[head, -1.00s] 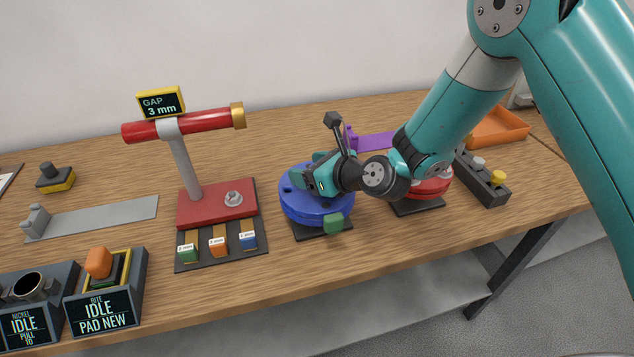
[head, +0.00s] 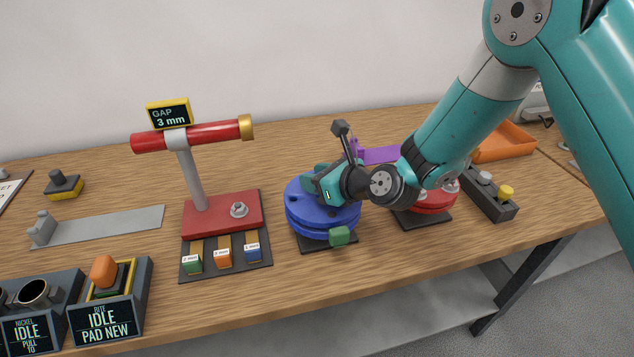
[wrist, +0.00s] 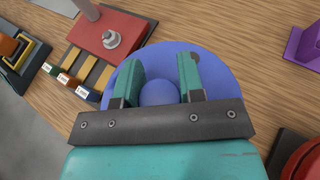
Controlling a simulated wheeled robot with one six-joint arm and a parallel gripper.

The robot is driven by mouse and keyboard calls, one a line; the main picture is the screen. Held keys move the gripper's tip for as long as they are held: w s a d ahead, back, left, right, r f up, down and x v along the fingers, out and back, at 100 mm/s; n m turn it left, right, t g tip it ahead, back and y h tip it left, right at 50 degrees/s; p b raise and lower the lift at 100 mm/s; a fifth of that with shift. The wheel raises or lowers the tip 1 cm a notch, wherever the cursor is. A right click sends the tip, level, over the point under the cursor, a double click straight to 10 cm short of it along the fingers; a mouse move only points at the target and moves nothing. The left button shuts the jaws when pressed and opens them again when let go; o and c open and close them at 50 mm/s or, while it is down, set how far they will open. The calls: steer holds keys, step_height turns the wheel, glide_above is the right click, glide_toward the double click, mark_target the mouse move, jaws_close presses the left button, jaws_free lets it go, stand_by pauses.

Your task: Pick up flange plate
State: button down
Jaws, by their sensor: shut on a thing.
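The flange plate (head: 300,196), a blue disc with a round knob, is at the middle of the table in the head view. My gripper (head: 322,183) reaches over it from the right and is shut on its knob. In the wrist view the two teal fingers stand on either side of the blue knob (wrist: 158,93), and the plate (wrist: 222,82) spreads out beneath them. A narrow dark gap shows between the upper blue disc and the blue body (head: 318,232) under it. A green block (head: 340,236) sits at the front of that body. My fingers hide part of the plate's top.
A red stand (head: 220,214) with a gap display and colored tabs is left of the plate. A red round unit (head: 436,201) on a dark base is close on the right. A purple part (head: 380,155) lies behind. Bare wood is in front.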

step_height(320, 180, up, 19)
steer(key=shift+r, duration=0.15)
stand_by(0.5)
step_height(320, 180, up, 5)
steer(key=p, duration=0.4)
steer(key=shift+p, duration=0.35)
